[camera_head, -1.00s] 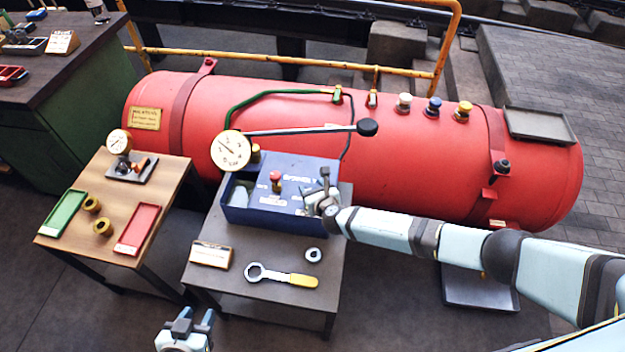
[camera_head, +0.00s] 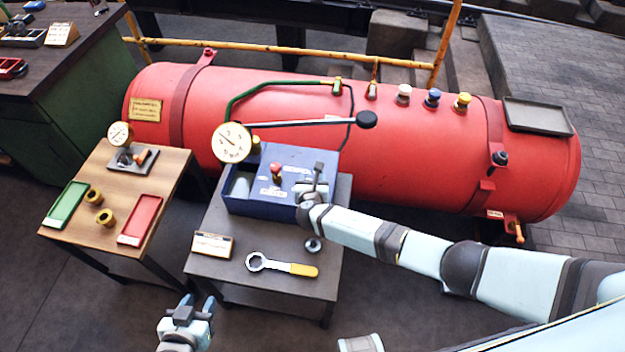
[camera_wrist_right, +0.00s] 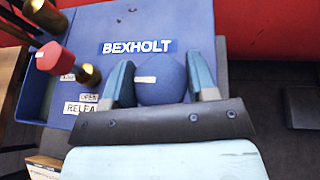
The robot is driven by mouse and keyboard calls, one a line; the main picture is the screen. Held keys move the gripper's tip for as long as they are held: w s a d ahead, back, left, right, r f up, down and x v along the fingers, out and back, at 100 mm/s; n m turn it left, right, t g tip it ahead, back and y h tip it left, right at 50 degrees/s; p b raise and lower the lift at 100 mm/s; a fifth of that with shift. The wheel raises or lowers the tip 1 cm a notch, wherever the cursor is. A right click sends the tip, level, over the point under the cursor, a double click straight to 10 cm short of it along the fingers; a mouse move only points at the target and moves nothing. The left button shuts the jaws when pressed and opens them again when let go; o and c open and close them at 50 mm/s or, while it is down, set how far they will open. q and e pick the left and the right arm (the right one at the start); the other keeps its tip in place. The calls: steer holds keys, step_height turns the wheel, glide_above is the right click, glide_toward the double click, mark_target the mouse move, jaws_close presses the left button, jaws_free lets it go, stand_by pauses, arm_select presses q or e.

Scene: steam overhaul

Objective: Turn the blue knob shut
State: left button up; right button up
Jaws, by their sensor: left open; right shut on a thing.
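The blue knob (camera_wrist_right: 168,88) is round with a short white mark pointing left in the right wrist view. It sits on a blue box (camera_head: 262,207) labelled BEXHOLT (camera_wrist_right: 138,47), on the grey table. My right gripper (camera_head: 313,188) is shut on the knob, one finger on each side; in the head view the gripper hides the knob. A red knob on a brass stem (camera_wrist_right: 60,62) stands left of it, near OPEN and RELEASE labels (camera_wrist_right: 82,108). My left gripper (camera_head: 198,303) is open and empty, low in front of the grey table.
A red tank (camera_head: 290,125) lies behind the box, with white, blue and yellow capped valves on top. A black-knobbed lever (camera_head: 367,119) and a gauge (camera_head: 231,143) stand behind the box. A wrench (camera_head: 283,266) and small ring (camera_head: 313,245) lie in front.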

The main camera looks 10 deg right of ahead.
steer(key=shift+w, duration=0.1)
steer(key=o, duration=0.9)
steer(key=p+v, duration=0.1)
steer(key=v, duration=1.3)
steer(key=shift+d, duration=0.1)
